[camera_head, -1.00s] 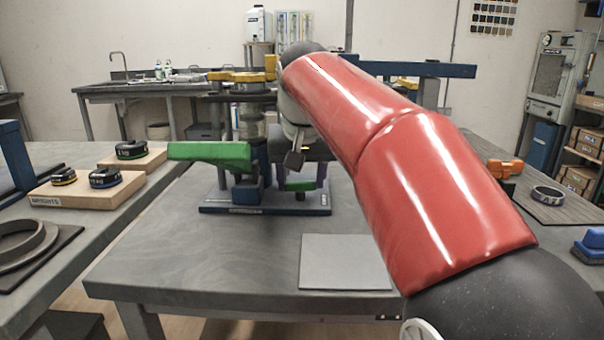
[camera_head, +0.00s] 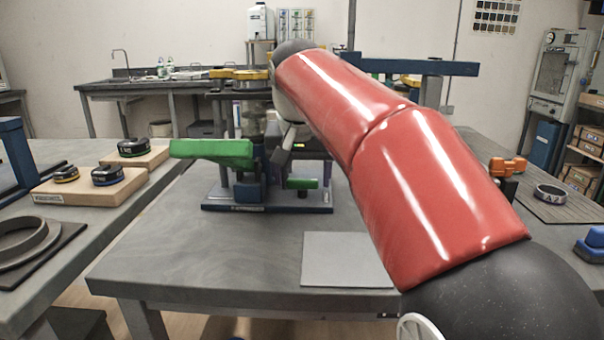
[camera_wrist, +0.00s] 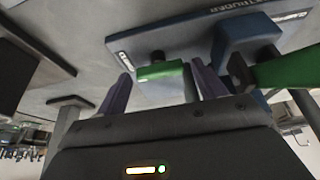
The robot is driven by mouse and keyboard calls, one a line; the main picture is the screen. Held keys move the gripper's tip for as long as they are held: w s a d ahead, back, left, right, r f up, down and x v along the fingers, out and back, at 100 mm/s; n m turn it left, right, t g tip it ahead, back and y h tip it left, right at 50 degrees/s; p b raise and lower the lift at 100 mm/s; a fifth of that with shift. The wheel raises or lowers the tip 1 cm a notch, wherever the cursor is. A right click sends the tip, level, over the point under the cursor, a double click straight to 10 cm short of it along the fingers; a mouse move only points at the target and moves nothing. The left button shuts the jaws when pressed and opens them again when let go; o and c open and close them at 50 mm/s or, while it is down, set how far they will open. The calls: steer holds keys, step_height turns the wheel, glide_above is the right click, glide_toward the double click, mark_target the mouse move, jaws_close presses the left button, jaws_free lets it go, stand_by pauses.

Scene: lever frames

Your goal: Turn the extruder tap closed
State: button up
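The extruder stands on a blue base (camera_head: 225,206) on the middle table. A large green lever (camera_head: 212,150) sticks out to its left. A smaller green handle (camera_head: 301,184), which looks like the tap, sits low at its right side. In the wrist view this green handle (camera_wrist: 163,84) shows between the two purple fingers of my gripper (camera_wrist: 160,76). My gripper is open, with a clear gap at the left finger; the right finger is close to the handle, contact unclear. In the head view my arm hides part of the extruder.
A blue part of the extruder (camera_wrist: 240,40) and the large green lever (camera_wrist: 285,70) are close to the right finger in the wrist view. A grey plate (camera_head: 345,260) lies on the table in front. The table's front left is clear.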

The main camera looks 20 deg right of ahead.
steer(key=shift+o, duration=0.4)
steer(key=v, duration=0.7)
steer(key=shift+r, duration=0.35)
steer(key=shift+s+a, duration=0.1)
steer(key=shift+s, duration=0.05)
